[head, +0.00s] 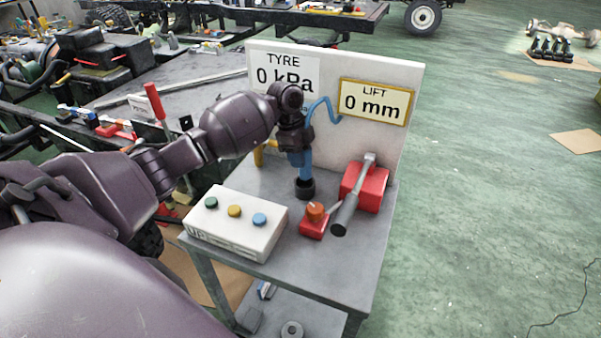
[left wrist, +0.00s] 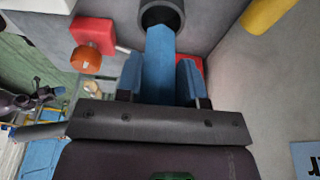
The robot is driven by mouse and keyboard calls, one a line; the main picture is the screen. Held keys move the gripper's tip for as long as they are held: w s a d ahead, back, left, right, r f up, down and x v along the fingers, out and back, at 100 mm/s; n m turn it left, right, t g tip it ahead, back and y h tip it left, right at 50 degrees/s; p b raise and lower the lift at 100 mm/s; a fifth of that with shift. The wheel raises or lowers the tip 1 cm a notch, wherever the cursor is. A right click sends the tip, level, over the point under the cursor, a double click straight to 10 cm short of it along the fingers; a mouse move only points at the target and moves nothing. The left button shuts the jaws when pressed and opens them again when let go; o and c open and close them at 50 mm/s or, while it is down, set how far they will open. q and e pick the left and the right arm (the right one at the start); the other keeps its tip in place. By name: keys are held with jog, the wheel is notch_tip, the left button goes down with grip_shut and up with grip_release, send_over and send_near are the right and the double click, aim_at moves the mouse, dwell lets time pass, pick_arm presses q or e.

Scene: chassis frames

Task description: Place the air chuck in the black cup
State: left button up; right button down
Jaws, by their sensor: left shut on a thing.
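My left gripper (head: 297,157) is over the grey cart, pointing down. It is shut on the blue air chuck (head: 306,172), which stands roughly upright below the fingers. A blue hose rises from behind the gripper to the panel. The black cup (head: 305,188) is on the cart top directly under the chuck. In the left wrist view, the chuck (left wrist: 160,65) lies between the fingers (left wrist: 160,82), and its far end overlaps the mouth of the cup (left wrist: 162,13). How deep the end sits in the cup is hidden.
A white button box (head: 236,221) is in front. A white panel (head: 385,70) and a yellow post (head: 259,155) stand behind.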

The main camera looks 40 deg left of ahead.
aim_at(300, 171)
pick_arm(q)
jog(key=shift+f, duration=0.55)
jog(key=x, duration=0.2)
jog(key=a+x, duration=0.1)
jog(key=shift+s+d+f+b, duration=0.15)
jog(key=shift+d+f+b, duration=0.05)
jog(key=shift+f+b, duration=0.25)
jog(key=shift+f, duration=0.4)
jog(key=o, duration=1)
